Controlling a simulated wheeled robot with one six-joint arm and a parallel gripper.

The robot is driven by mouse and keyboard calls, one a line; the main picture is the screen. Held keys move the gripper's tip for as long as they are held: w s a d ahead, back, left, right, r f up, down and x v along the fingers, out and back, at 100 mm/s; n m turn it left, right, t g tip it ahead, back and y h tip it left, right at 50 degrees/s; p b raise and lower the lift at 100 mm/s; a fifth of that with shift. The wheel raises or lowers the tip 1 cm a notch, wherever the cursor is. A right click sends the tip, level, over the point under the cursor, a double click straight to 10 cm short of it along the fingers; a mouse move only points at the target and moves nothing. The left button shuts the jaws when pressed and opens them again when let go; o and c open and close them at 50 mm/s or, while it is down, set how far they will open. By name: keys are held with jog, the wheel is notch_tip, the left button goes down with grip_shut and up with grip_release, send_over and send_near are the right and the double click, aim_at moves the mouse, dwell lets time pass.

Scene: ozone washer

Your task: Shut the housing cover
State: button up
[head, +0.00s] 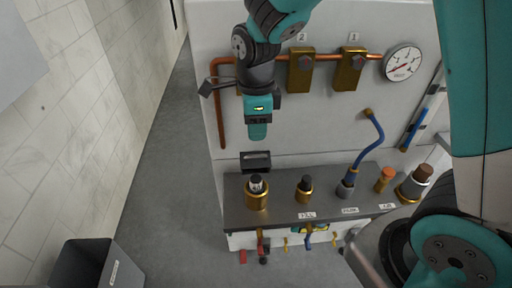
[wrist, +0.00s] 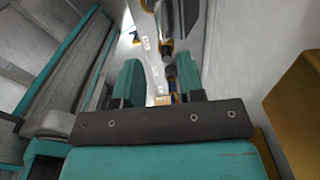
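My gripper (head: 258,131) points down in front of the white machine front (head: 330,110), above a dark recessed handle (head: 256,161). In the wrist view its two teal fingers (wrist: 159,82) stand apart with a gap between them, and nothing is clearly held. The gripper appears apart from the handle, though the depth is hard to tell. A horizontal seam runs across the white front at the handle's height. No part is marked as the housing cover, and I cannot tell whether the handle belongs to it or how far it is open.
A dark ledge (head: 328,212) below carries several brass fittings and a bent blue hose (head: 368,150). A copper pipe (head: 219,105), brass valves marked 2 (head: 301,72) and 1 (head: 350,70), and a gauge (head: 402,63) are above. A grey bin (head: 85,262) stands lower left. Left floor is clear.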

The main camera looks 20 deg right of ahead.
aim_at(255, 161)
notch_tip(255, 161, down, 8)
jog(key=shift+p, duration=0.35)
grip_shut()
